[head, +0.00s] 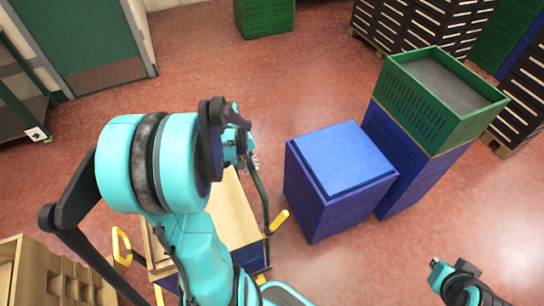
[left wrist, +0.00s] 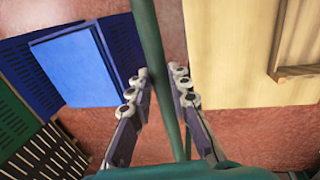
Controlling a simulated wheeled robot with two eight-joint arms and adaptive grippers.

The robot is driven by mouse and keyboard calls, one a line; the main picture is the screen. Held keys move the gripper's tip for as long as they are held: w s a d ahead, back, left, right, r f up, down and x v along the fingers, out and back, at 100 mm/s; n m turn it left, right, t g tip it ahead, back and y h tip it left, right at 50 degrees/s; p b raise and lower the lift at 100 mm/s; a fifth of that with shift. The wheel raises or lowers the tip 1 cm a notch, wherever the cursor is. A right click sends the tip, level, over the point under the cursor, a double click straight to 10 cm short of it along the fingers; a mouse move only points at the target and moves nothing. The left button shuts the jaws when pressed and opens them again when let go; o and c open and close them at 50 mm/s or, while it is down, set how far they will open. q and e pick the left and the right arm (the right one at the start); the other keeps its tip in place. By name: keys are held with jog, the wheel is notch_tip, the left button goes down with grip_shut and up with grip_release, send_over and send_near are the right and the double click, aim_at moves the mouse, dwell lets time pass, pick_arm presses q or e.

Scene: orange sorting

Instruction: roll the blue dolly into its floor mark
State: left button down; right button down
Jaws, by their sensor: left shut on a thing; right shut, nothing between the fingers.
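The blue dolly (head: 257,257) is at the lower left of the head view, mostly hidden by my left arm. It carries a pale wooden load (head: 238,215) and has a dark green handle bar (head: 263,195). My left gripper (head: 247,158) is shut on that bar near its upper end. In the left wrist view the bar (left wrist: 150,40) runs between the fingers (left wrist: 157,95). My right gripper (head: 440,277) is shut and empty at the lower right, apart from everything. I see no floor mark; the arm hides part of the floor.
A blue box (head: 340,190) stands close right of the dolly, touching or nearly touching a blue crate stack topped by a green crate (head: 435,90). A wooden crate (head: 60,275) is at lower left.

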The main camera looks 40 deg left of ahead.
pick_arm(q)
jog(key=s+a, duration=0.6)
jog(key=s, duration=0.4)
jog(key=shift+s, duration=0.35)
jog(key=shift+a, duration=0.15)
jog(key=c, duration=1.4)
grip_release()
jog(key=shift+s, duration=0.1)
jog(key=shift+r, duration=0.1)
jog(key=r, duration=0.4)
jog(key=s+a+r, duration=0.1)
jog(key=r, duration=0.2)
jog(key=s+r, duration=0.1)
jog(key=r, duration=0.3)
jog(key=shift+a+r, duration=0.15)
jog(key=shift+r, duration=0.15)
